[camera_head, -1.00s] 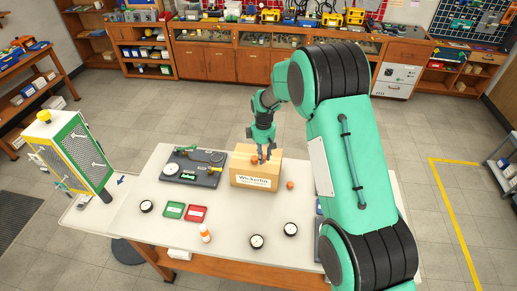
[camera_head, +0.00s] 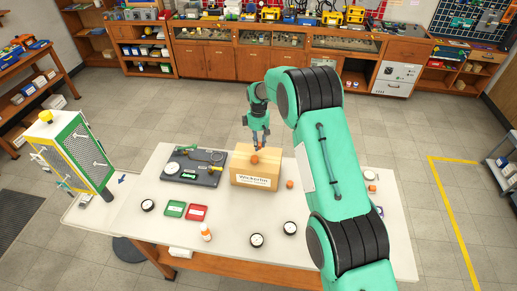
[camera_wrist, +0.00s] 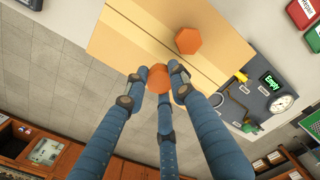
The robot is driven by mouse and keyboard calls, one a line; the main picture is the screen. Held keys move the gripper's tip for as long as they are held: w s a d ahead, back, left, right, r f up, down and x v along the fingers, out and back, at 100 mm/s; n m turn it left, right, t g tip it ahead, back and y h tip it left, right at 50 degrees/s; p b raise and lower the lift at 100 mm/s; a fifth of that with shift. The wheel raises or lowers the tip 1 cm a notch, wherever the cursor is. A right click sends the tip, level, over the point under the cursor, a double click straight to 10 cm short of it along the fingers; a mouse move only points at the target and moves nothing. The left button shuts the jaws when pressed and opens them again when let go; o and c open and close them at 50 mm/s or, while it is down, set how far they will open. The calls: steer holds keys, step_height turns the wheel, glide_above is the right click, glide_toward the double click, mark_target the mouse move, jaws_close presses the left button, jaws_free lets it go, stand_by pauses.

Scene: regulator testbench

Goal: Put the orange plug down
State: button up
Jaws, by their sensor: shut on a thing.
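My gripper (camera_head: 262,143) is over the far edge of the cardboard box (camera_head: 255,182) on the table, and its fingers are closed around an orange plug. In the wrist view, the held orange plug (camera_wrist: 158,78) sits between the three blue fingers of my gripper (camera_wrist: 160,82). Below it is the box top (camera_wrist: 125,42); the gap between plug and box cannot be judged. A second orange plug (camera_head: 254,159) lies on the box top and shows as a hexagon in the wrist view (camera_wrist: 188,40). A third orange piece (camera_head: 289,185) is on the table right of the box.
A dark board with a gauge (camera_head: 196,168) lies left of the box. The table's front middle has clear patches.

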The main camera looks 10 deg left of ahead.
steer(key=shift+f, duration=0.1)
steer(key=shift+f+p, duration=0.5)
steer(key=shift+f, duration=1.15)
steer(key=shift+f, duration=0.2)
steer(key=o, duration=0.7)
steer(key=shift+c, duration=0.2)
steer(key=shift+r, duration=0.15)
step_height(320, 180, up, 12)
steer(key=shift+f+b, duration=0.15)
steer(key=shift+b, duration=0.95)
steer(key=shift+r, duration=0.2)
